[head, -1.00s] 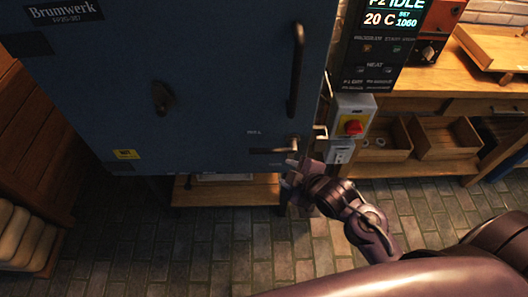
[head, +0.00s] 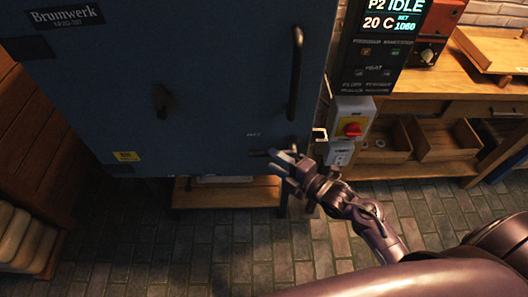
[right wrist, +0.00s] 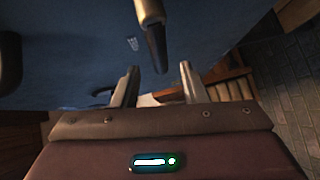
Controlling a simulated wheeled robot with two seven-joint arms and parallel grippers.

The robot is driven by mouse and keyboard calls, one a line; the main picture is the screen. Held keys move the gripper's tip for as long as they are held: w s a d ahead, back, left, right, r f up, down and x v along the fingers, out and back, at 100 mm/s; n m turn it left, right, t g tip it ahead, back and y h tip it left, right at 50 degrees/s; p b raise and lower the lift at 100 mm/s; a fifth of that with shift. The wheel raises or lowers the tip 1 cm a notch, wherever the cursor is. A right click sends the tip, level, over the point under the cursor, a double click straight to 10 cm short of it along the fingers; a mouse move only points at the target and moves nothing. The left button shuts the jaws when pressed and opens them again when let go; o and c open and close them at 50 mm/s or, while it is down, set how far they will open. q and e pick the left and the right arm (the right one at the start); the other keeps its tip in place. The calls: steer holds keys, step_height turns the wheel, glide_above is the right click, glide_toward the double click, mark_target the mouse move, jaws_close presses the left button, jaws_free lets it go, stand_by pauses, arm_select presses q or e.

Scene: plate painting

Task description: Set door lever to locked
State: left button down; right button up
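The blue kiln door (head: 215,85) is shut. Its small door lever (head: 257,153) is low on the right side. In the head view my right gripper hides most of it, and only its left end shows. In the right wrist view the lever (right wrist: 157,48) comes in from the top, a pale piece with a dark end, lined up between my finger tips. My right gripper (head: 280,154) is open at the lever, and it also shows in the right wrist view (right wrist: 158,75). I cannot tell whether a finger touches the lever. My left gripper is out of view.
A vertical door handle (head: 296,73) is above the lever. A grey box with a red and yellow switch (head: 352,129) and a control panel reading IDLE (head: 384,45) are to the right. A wooden bench with bins (head: 445,140) stands further right.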

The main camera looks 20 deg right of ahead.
mark_target(267, 156)
steer(key=x, duration=0.5)
steer(key=shift+w+p, duration=0.1)
steer(key=shift+p, duration=0.2)
jaws_close()
